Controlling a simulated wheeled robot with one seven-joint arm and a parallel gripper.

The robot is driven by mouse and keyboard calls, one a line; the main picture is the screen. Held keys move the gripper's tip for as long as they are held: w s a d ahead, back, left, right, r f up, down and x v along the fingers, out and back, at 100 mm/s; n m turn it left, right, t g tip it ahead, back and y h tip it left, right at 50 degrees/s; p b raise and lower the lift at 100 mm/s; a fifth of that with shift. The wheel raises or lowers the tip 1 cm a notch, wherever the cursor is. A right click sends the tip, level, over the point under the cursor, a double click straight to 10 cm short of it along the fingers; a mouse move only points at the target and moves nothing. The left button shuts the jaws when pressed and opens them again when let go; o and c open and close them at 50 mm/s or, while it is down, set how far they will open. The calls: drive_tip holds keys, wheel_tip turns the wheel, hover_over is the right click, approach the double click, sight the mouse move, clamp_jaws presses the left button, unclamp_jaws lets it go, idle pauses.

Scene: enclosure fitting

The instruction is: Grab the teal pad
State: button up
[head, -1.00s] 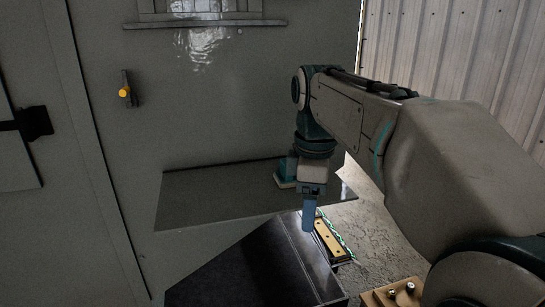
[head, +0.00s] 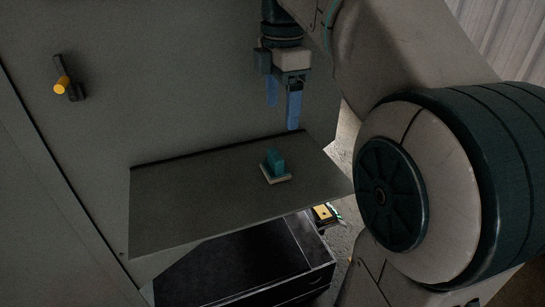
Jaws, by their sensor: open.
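The teal pad (head: 275,162) stands on a pale flat base on the grey shelf (head: 190,203), right of the shelf's middle. My gripper (head: 282,114) is in the upper middle of the head view, with two blue fingers apart and nothing between them. It points down and appears above the pad, clear of it. The pad is fully in view.
The grey shelf juts from a grey enclosure wall (head: 160,110). A yellow-knobbed handle (head: 62,86) is on the wall at the upper left. A black box (head: 240,265) stands below the shelf, with a yellow item (head: 322,212) beside it. The shelf's left side is bare.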

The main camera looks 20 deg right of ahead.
sight(277, 153)
wheel_tip(277, 153, down, 7)
drive_tip(key=shift+s+a+f+b, duration=0.1)
drive_tip(key=shift+f+b, duration=0.1)
drive_tip(key=shift+b, duration=0.1)
drive_tip(key=f, duration=0.4)
drive_tip(key=shift+w+a+f, duration=0.1)
drive_tip(key=shift+w+a, duration=0.05)
drive_tip(key=shift+w, duration=0.25)
drive_tip(key=shift+f, duration=0.55)
drive_tip(key=c, duration=1.1)
